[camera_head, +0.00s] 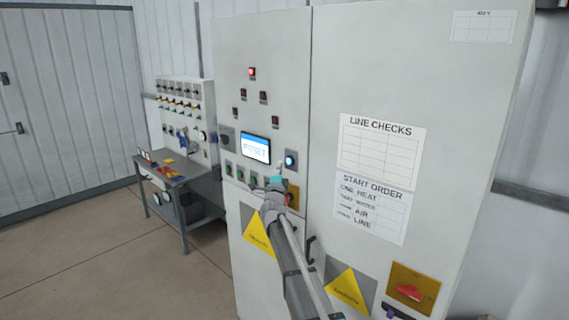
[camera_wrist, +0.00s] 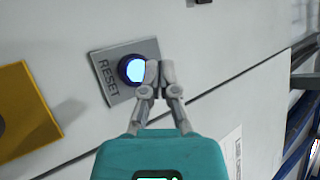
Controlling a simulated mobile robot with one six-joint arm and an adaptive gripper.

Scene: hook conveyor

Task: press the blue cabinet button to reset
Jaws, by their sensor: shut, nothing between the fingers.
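The blue button (camera_wrist: 132,69) is lit and round with a dark ring, on a grey plate marked RESET (camera_wrist: 112,88). It also shows in the head view (camera_head: 290,160) on the left door of the grey cabinet (camera_head: 350,60). My gripper (camera_wrist: 159,66) is shut and empty, its fingertips at the button's right edge in the wrist view. They overlap part of the ring there; I cannot tell whether they touch it. In the head view my gripper (camera_head: 279,166) is just below and left of the button. A screen (camera_head: 256,148) left of it reads PRESET or RESET, too small to be sure.
A red lamp (camera_head: 252,72) is lit high on the cabinet. A yellow plate (camera_wrist: 28,108) lies left of the button in the wrist view. A red switch (camera_head: 410,292) is low on the right. A workbench (camera_head: 180,178) stands left, with clear floor before it.

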